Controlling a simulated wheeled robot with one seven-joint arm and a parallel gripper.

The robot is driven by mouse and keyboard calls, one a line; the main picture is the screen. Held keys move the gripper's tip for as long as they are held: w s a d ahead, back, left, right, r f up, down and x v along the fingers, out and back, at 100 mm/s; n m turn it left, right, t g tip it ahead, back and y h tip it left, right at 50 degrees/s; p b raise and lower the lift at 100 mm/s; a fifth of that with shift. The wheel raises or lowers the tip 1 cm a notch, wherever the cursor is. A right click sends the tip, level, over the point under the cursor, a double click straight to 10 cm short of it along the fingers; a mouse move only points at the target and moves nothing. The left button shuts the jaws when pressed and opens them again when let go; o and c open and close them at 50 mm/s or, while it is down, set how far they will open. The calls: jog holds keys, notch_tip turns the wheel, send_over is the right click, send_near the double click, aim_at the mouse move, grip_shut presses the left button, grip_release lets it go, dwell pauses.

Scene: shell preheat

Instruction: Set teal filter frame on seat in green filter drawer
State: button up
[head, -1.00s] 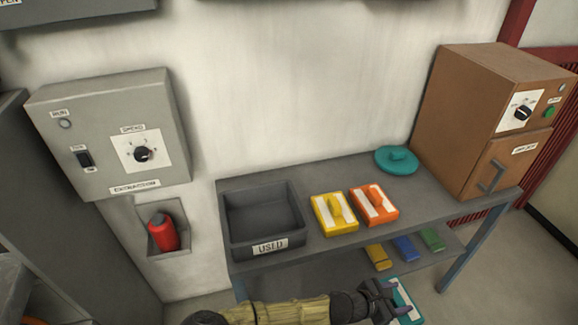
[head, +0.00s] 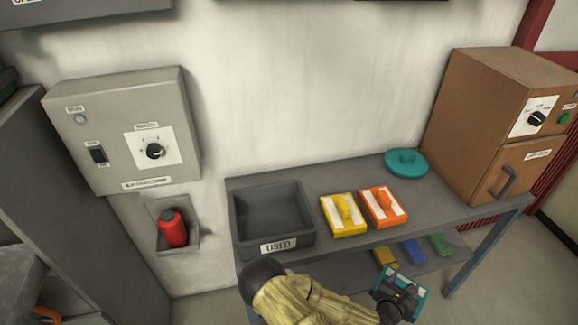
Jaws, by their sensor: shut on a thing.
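My gripper (head: 397,293) is at the bottom right of the head view, in front of the bench. It is shut on the teal filter frame (head: 421,284), whose teal edges and pale strip show around the dark jaws. The frame is held in the air, apart from the bench. The part of the frame under the jaws is hidden. I see no green filter drawer and no seat in this view.
The grey bench (head: 335,184) carries a USED bin (head: 280,246), a yellow filter frame (head: 344,214), an orange filter frame (head: 383,206), a round teal lid (head: 406,163) and a brown oven-like box (head: 489,118). Its lower shelf holds small yellow, blue and green blocks (head: 413,250).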

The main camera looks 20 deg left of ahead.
jog(key=w+r+n+y, duration=0.1)
jog(key=w+d+r+n+y, duration=0.1)
jog(key=r, duration=0.1)
jog(key=d+r+n+y, duration=0.1)
jog(key=shift+w+r+t, duration=0.3)
jog(key=shift+w+r, duration=0.05)
jog(key=shift+w, duration=0.05)
jog(key=shift+a+r+n+y, duration=0.1)
jog(key=shift+r+n+y, duration=0.2)
jog(key=shift+r+y, duration=0.25)
jog(key=shift+w+f, duration=0.1)
jog(key=shift+f, duration=0.05)
jog(key=shift+a, duration=0.1)
